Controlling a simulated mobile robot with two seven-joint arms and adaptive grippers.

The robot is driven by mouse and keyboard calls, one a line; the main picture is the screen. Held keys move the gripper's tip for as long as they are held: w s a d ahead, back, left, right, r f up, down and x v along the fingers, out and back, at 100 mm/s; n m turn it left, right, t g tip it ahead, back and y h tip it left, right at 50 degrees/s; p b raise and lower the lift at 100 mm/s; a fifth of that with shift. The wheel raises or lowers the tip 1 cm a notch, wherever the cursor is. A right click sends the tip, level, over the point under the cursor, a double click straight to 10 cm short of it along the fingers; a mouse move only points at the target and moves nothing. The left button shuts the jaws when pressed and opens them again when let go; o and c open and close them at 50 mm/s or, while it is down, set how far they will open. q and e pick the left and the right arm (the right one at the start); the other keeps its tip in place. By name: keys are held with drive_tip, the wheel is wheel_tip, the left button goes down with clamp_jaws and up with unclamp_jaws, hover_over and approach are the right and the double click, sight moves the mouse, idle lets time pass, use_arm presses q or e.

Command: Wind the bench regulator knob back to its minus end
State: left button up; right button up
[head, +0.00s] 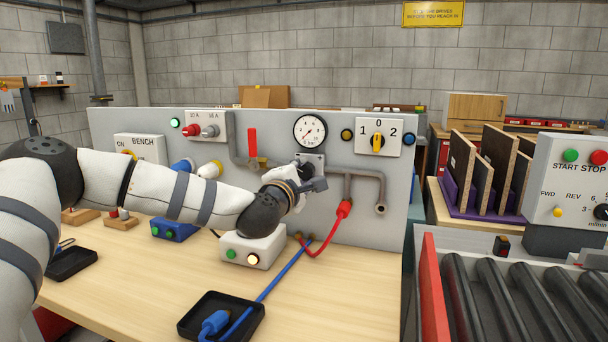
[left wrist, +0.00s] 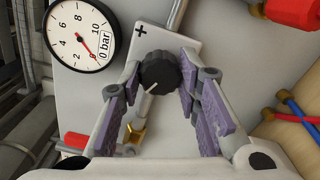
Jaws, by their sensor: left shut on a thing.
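The black ribbed regulator knob (left wrist: 160,72) sits on a pale plate (left wrist: 155,40) with a plus mark, and its white pointer line aims down-left in the left wrist view. My left gripper (left wrist: 160,78) is shut on the knob, one purple-padded finger on each side. In the head view my left gripper (head: 311,178) is at the bench panel and covers much of the knob. The round pressure gauge (head: 310,131) is above it; in the left wrist view the red needle of the gauge (left wrist: 80,35) points down-right, toward the "0 bar" label. No minus mark is visible. My right gripper is out of view.
A rotary switch (head: 378,140) is right of the gauge, a red-handled valve (head: 253,145) left of it. Below are a pipe with a red hose (head: 325,245), a white button box (head: 252,248) and a black tray (head: 221,317). A roller conveyor (head: 515,300) stands at right.

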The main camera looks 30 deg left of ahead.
use_arm(q)
drive_tip(key=n, duration=0.3)
drive_tip(key=shift+f+n+b, duration=0.15)
drive_tip(key=shift+n+b, duration=0.15)
drive_tip(key=shift+n, duration=0.1)
drive_tip(key=n, duration=0.3)
drive_tip(key=shift+n+b, duration=0.3)
drive_tip(key=shift+b, duration=0.1)
drive_tip(key=n+b, duration=0.1)
drive_tip(key=n, duration=0.3)
drive_tip(key=shift+n+b, duration=0.35)
drive_tip(key=shift+n, duration=0.05)
drive_tip(key=shift+n+b, duration=0.3)
drive_tip(key=shift+n, duration=0.6)
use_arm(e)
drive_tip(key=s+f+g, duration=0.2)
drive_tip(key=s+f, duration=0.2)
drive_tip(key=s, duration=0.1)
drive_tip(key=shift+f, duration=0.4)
use_arm(q)
drive_tip(key=shift+r+n, duration=0.2)
drive_tip(key=shift+n, duration=0.1)
drive_tip(key=o, duration=1.1)
